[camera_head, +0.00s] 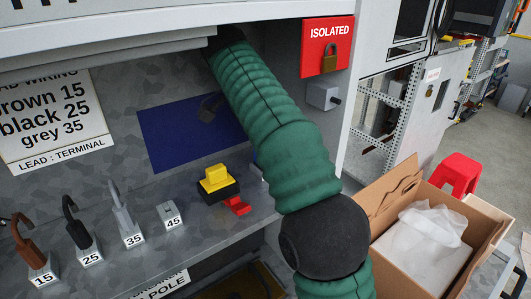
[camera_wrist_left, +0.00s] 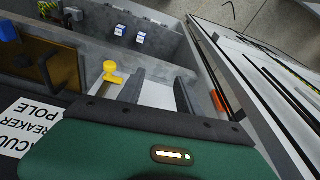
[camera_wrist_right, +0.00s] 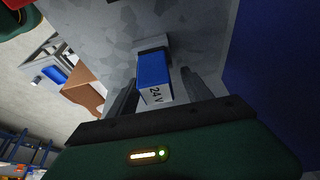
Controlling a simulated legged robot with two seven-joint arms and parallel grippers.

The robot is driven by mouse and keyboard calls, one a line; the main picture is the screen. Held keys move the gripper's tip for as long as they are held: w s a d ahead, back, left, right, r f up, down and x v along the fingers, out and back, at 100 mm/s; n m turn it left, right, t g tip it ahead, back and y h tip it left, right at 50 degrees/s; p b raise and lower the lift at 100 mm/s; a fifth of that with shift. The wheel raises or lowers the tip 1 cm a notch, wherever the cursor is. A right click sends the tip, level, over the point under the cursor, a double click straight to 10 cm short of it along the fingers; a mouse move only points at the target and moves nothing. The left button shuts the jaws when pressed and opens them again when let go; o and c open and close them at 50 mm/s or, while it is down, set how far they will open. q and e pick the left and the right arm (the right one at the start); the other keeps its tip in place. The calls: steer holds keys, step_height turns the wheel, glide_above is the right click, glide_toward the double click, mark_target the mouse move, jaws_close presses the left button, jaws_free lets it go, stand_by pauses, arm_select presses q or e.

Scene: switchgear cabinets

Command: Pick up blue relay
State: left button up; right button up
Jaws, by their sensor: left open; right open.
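In the right wrist view a blue relay (camera_wrist_right: 152,72) with a white face marked "24 V" stands out from a grey speckled surface. My right gripper (camera_wrist_right: 160,82) is open, with one finger on each side of the relay in the picture; I cannot tell whether either touches it. In the head view a green arm of mine crosses the cabinet and hides part of its interior; neither gripper is clear there. My left gripper (camera_wrist_left: 159,78) is open and empty in the left wrist view, near a yellow knob (camera_wrist_left: 110,72).
In the head view a yellow-and-black switch (camera_head: 217,183) and a row of numbered terminals with lugs stand on the cabinet shelf. A blue panel (camera_head: 185,132) is behind. A red ISOLATED sign (camera_head: 327,45) with a padlock is at upper right. A cardboard box (camera_head: 400,255) stands right.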

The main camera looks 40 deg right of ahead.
steer(key=shift+d+f, duration=0.25)
steer(key=shift+f, duration=0.25)
steer(key=shift+a+r, duration=0.15)
steer(key=shift+a, duration=0.15)
steer(key=shift+a+r, duration=0.1)
steer(key=shift+a, duration=0.3)
steer(key=shift+c, duration=1.1)
steer(key=shift+a+r, duration=0.1)
steer(key=shift+a, duration=0.35)
steer(key=c, duration=0.5)
steer(key=shift+d, duration=0.3)
jaws_close()
